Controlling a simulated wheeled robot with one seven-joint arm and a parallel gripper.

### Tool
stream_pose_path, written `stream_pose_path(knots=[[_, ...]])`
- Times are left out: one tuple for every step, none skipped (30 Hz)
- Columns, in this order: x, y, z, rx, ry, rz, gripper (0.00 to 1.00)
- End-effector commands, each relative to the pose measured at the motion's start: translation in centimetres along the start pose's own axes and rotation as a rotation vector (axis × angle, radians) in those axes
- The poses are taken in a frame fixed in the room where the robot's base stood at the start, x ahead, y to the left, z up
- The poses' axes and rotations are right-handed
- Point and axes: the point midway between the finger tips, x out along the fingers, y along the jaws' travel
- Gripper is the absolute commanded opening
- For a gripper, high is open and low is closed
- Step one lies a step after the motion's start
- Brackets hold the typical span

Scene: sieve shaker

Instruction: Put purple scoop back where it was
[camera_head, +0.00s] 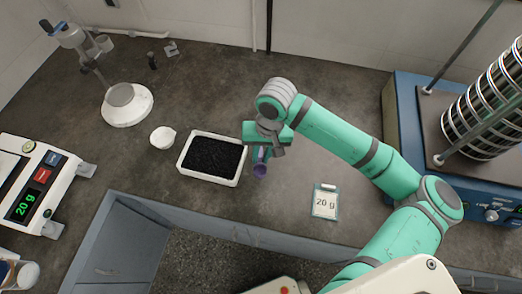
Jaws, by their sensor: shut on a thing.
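The purple scoop (260,168) is below my gripper (262,152), just right of the white tray. My gripper is shut on the scoop, and the fingers and arm hide part of it. I cannot tell whether the scoop touches the counter. The white tray (211,182) holds dark granules and sits on the counter left of my gripper.
A small white cup (162,137) stands left of the tray. A scale (32,183) reading 20 g is at far left. A stand with a white base (127,105) is behind. A "20 g" card (325,202) lies at right front. The sieve shaker (480,115) is at right.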

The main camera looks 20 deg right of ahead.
Motion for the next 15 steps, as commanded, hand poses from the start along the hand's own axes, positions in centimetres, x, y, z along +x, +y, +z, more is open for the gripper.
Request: stream_pose_path(knots=[[0.5,0.0,0.0,0.001,-0.001,-0.002,0.00],[0.7,0.1,0.0,0.001,-0.001,-0.002,0.00],[1.1,0.1,0.0,0.000,-0.001,-0.003,0.00],[1.3,0.1,0.0,0.000,-0.001,-0.002,0.00],[1.5,0.1,0.0,0.000,-0.001,-0.002,0.00],[1.9,0.2,0.0,0.001,-0.001,-0.001,0.00],[2.1,0.2,0.0,0.001,-0.001,-0.002,0.00],[2.3,0.2,0.0,0.001,-0.002,-0.002,0.00],[2.6,0.2,0.0,0.000,-0.001,-0.002,0.00],[2.8,0.3,-0.1,0.000,-0.001,-0.002,0.00],[2.9,0.3,-0.1,0.000,0.000,-0.002,0.00],[3.1,0.3,-0.1,-0.001,0.000,-0.001,0.00],[3.2,0.3,-0.1,-0.001,0.000,-0.001,0.00],[3.4,0.3,-0.1,-0.002,0.000,-0.001,0.00],[3.5,0.4,-0.1,-0.002,0.000,-0.001,0.00]])
